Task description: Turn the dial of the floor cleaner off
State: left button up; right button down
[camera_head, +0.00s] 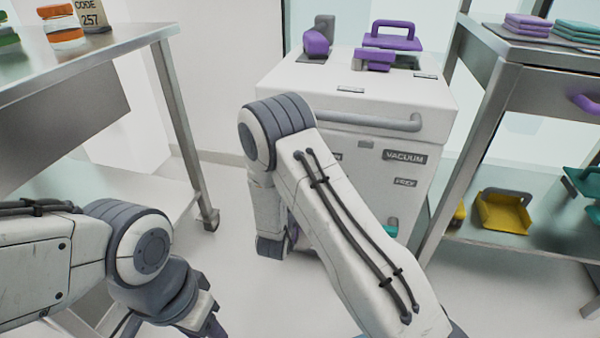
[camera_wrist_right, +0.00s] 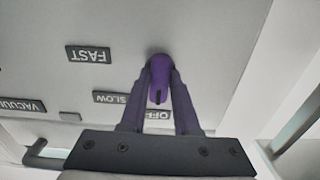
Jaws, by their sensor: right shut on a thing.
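The floor cleaner (camera_head: 370,95) is a white box with a grey bar handle and a VACUUM label in the head view. In the right wrist view its panel (camera_wrist_right: 210,45) appears upside down with FAST, SLOW and OFF labels. The purple dial (camera_wrist_right: 159,75) is between the fingers of my right gripper (camera_wrist_right: 160,88), which is shut on it. A dark mark on the dial points down, towards the partly covered OFF label (camera_wrist_right: 158,115). In the head view my right arm hides the dial and right gripper. My left gripper (camera_head: 208,322) is partly visible at the bottom, away from the cleaner.
Purple fittings (camera_head: 375,58) stand on top of the cleaner. A metal table (camera_head: 130,45) with a bottle is at left. A metal shelf (camera_head: 480,225) at right holds a yellow dustpan (camera_head: 503,212) and teal items. Open floor lies between the left table and the cleaner.

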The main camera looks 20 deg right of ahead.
dwell(0.3)
jog(key=c, duration=0.6)
grip_release()
jog(key=shift+c, duration=0.2)
jog(key=p+v, duration=0.3)
jog(key=v, duration=0.7)
jog(key=shift+s+a, duration=0.2)
